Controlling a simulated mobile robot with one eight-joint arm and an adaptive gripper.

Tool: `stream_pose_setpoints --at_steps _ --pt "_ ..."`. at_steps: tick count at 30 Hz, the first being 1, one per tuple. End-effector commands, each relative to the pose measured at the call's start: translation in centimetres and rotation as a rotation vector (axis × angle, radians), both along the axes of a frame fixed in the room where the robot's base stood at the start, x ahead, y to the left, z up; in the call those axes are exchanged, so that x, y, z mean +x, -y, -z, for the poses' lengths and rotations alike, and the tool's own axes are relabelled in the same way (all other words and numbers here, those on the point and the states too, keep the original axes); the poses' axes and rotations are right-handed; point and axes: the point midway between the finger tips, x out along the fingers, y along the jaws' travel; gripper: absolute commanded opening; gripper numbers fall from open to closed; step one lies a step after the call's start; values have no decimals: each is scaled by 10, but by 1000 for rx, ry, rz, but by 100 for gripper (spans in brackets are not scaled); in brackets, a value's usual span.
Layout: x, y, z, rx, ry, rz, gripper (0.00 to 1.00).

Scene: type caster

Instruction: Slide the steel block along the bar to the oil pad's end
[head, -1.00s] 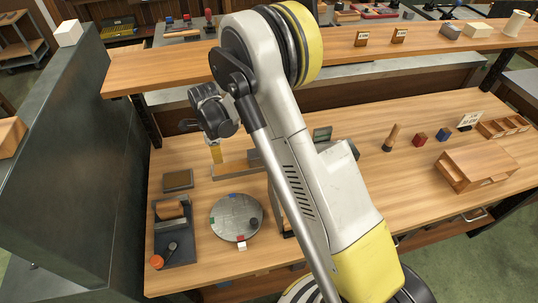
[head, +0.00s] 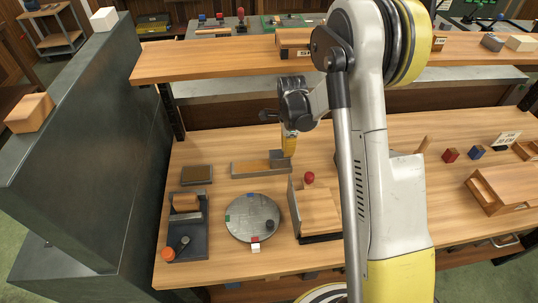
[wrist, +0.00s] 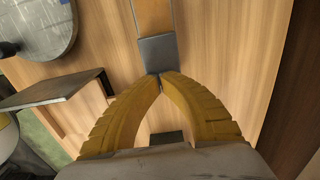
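The wooden bar (head: 252,167) lies in a grey channel on the bench. It also shows at the top of the wrist view (wrist: 153,15). The steel block (wrist: 158,49) is a grey block at the bar's near end in the wrist view; in the head view it is small beside my fingers. The oil pad (head: 196,174) is a brown pad in a dark frame, left of the bar. My gripper (head: 289,154) is low at the bar's right end. Its yellow fingers (wrist: 160,77) meet at the tips beside the block's near face; contact is unclear.
A round grey plate (head: 252,217) with coloured marks stands in front of the bar. A wooden box with an upright plate (head: 320,212) stands right of it. A dark tray (head: 188,245) is at front left. A shelf (head: 215,50) runs behind.

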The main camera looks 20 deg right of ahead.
Motion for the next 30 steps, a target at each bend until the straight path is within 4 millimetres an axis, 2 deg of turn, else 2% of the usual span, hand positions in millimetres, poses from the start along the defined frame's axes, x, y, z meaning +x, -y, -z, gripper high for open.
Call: stream_pose_setpoints --at_steps 1,6,9,15,20,30 --pt "-3 13 2 0 0 5 0" --pt "-9 46 5 0 0 3 0" --pt "-8 42 28 0 0 -1 0" --pt "-8 42 53 0 0 0 0" --pt "-7 33 51 0 0 -1 0" --pt "-6 31 50 0 0 -1 0"
